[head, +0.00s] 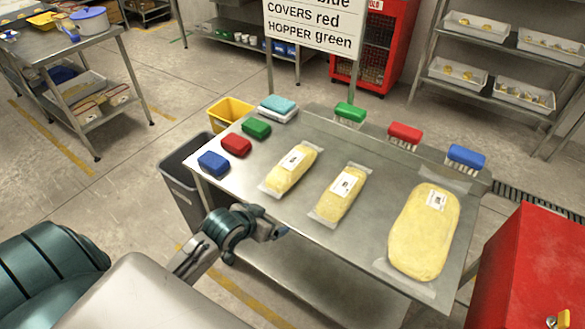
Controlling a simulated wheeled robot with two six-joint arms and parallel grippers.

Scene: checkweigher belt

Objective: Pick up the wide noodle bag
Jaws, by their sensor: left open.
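The wide noodle bag (420,235) is a large, clear-wrapped yellow bag with a white label. It lies flat at the right end of the steel table (352,231). Two narrower noodle bags lie to its left: one in the middle (335,205) and one further left (285,178). My left gripper (276,234) is open and empty by the table's front edge, below the leftmost bag and well left of the wide bag. My right gripper is not in view.
Blue (213,163), red (236,145) and green (256,128) sponges lie at the table's left. Green (350,112), red (405,133) and blue (466,157) brushes stand along the back edge. A red cabinet (530,270) stands close to the right. A grey bin (180,175) is at the left.

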